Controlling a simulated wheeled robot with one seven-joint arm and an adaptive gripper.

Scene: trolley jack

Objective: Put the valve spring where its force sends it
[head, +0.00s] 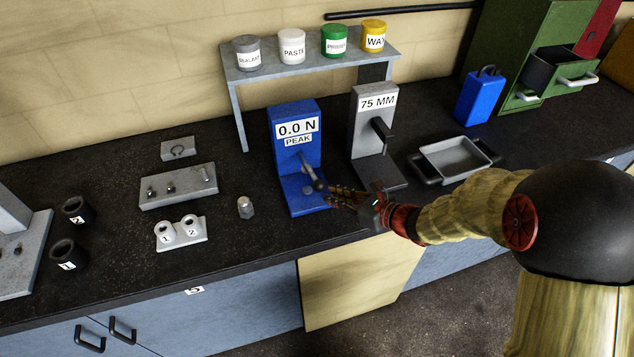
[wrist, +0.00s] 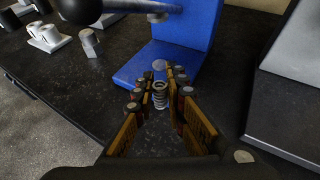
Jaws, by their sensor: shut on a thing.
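My gripper (head: 338,198) is at the front right of the blue force tester (head: 297,152), beside its base. In the wrist view the valve spring (wrist: 160,97), a small grey coil, stands between the fingers (wrist: 158,92), which are shut on it. The spring is hidden in the head view. The tester reads 0.0 N PEAK. Its lever ends in a dark knob (head: 319,185), close to my fingertips. A round pad (wrist: 159,64) on the tester's base lies just beyond the spring. Two black cups marked 1 (head: 67,255) and 2 (head: 77,210) stand at the left.
A grey 75 MM gauge (head: 373,128) stands right of the tester, near my wrist. A grey tray (head: 453,158) lies farther right. A white two-hole holder (head: 181,233), a small metal piece (head: 245,207) and a grey block (head: 178,187) are left. A shelf (head: 310,64) holds several tins.

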